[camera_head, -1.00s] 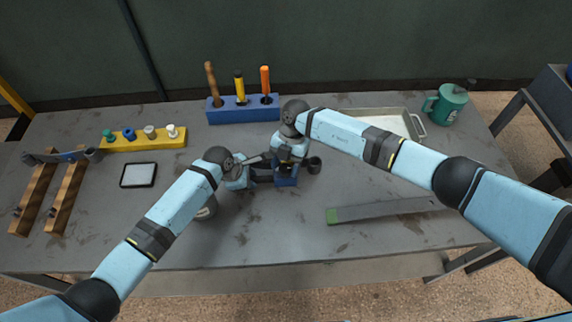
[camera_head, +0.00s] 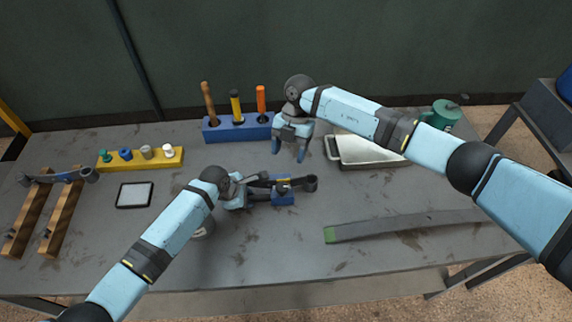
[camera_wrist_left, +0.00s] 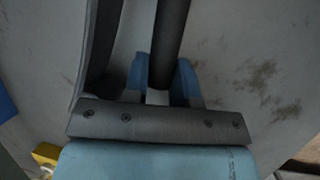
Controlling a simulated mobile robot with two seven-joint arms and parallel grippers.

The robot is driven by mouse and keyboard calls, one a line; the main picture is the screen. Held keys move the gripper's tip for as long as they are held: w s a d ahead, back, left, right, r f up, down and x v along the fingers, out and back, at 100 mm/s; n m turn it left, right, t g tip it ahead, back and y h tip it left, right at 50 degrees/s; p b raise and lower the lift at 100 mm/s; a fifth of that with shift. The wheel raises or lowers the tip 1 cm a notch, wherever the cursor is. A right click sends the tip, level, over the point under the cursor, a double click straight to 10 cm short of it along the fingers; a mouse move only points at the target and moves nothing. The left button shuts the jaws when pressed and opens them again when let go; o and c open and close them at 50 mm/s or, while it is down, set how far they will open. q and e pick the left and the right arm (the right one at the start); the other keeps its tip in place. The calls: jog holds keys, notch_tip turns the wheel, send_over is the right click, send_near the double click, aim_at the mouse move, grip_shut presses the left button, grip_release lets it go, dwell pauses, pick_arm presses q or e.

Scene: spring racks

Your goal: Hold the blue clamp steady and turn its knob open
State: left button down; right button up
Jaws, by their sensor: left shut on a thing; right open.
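The blue clamp (camera_head: 283,197) sits on the grey table near the middle, with dark bars and a dark round end (camera_head: 310,183) at its right. Which dark part is the knob is too small to tell. My left gripper (camera_head: 249,188) is shut on a dark bar at the clamp's left side. In the left wrist view a dark bar (camera_wrist_left: 170,40) runs between the blue fingertips (camera_wrist_left: 163,78). My right gripper (camera_head: 290,153) is open and empty, above and behind the clamp, apart from it.
A blue holder (camera_head: 237,133) with upright tools stands at the back. A metal tray (camera_head: 370,160) is behind right, with a green mug (camera_head: 446,116) beyond. A flat grey bar (camera_head: 400,225) lies front right. A yellow rack (camera_head: 140,160) and black-framed pad (camera_head: 135,195) are left.

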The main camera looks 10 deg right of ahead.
jog(key=shift+w+d+r, duration=0.1)
jog(key=shift+w+r, duration=0.05)
jog(key=shift+r, duration=0.3)
jog(key=shift+c, duration=0.3)
jog(key=s+a+r+m+t+y, duration=0.4)
jog(key=s+a+y, duration=0.45)
jog(key=y, duration=0.65)
jog(key=m+t+h, duration=0.4)
jog(key=m+t, duration=0.8)
jog(key=m, duration=0.1)
send_over(283, 187)
jog(key=s, duration=0.3)
notch_tip(283, 187, down, 4)
jog(key=s+d+f+m+g+h, duration=0.1)
jog(key=s+d+f+m+h, duration=0.4)
jog(key=d+f+m, duration=0.15)
jog(key=shift+n, duration=0.45)
jog(key=x, duration=0.8)
jog(key=f+x, duration=0.1)
jog(key=x, duration=0.3)
jog(key=shift+s, duration=0.3)
